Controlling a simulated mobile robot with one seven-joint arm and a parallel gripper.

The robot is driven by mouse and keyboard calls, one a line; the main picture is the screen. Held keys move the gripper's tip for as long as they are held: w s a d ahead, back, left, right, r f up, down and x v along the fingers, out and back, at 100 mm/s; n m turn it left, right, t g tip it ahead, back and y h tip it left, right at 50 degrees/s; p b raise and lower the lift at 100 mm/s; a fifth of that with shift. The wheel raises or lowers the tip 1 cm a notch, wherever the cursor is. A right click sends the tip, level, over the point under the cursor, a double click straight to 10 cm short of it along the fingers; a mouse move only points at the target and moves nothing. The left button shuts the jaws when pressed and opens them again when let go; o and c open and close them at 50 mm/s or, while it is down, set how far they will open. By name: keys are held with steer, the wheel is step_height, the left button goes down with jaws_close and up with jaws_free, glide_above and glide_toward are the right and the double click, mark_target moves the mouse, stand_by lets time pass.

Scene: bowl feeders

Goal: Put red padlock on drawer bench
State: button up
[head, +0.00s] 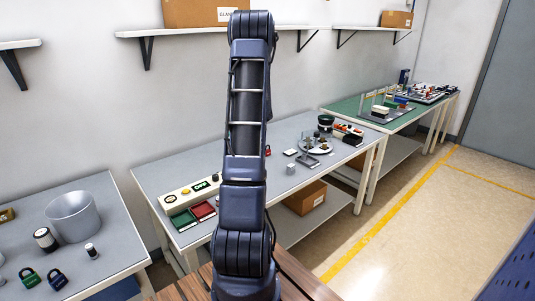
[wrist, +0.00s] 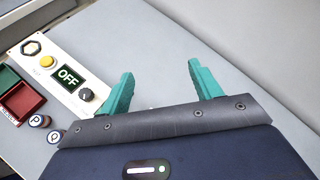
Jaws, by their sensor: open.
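My gripper (wrist: 160,75) is open, with two teal fingers wide apart and nothing between them. It is over the grey top of the middle bench (wrist: 150,40), to the right of a control panel. In the head view my own arm hides the gripper. A small red object (head: 268,150) shows at the right edge of my arm on the middle bench; it may be the red padlock, but it is mostly hidden. The left bench (head: 100,207) has a blue part below its top, possibly a drawer; I cannot tell for certain which bench is the drawer bench.
A green padlock (head: 28,277), a dark blue padlock (head: 57,279) and a grey bowl (head: 72,216) stand on the left bench. The panel (wrist: 62,75) reads OFF, beside red and green trays. A balance-like stand (head: 309,153) is farther right. Wall shelves (head: 185,31) hang above.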

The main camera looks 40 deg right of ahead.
steer(key=s+d+f+m+t+h, duration=0.1)
steer(key=d+f+m, duration=0.2)
steer(key=d+f, duration=0.3)
steer(key=s+d+f+m+t+h, duration=0.1)
steer(key=d+f+m, duration=0.3)
steer(key=d, duration=0.7)
steer(key=s+d+f+m+t+h, duration=0.1)
steer(key=s+d+f+m+h, duration=0.2)
steer(key=d+f, duration=0.5)
steer(key=shift+s+d+f+m, duration=0.2)
steer(key=shift+f+m, duration=0.3)
steer(key=shift+f, duration=0.1)
steer(key=x, duration=0.5)
steer(key=shift+w+d+f, duration=0.1)
steer(key=shift+w, duration=0.1)
steer(key=shift+d+x, duration=0.2)
steer(key=shift+x, duration=2.45)
steer(key=shift+s+f, duration=0.1)
steer(key=shift+f, duration=0.05)
steer(key=c, duration=1.2)
step_height(320, 180, up, 20)
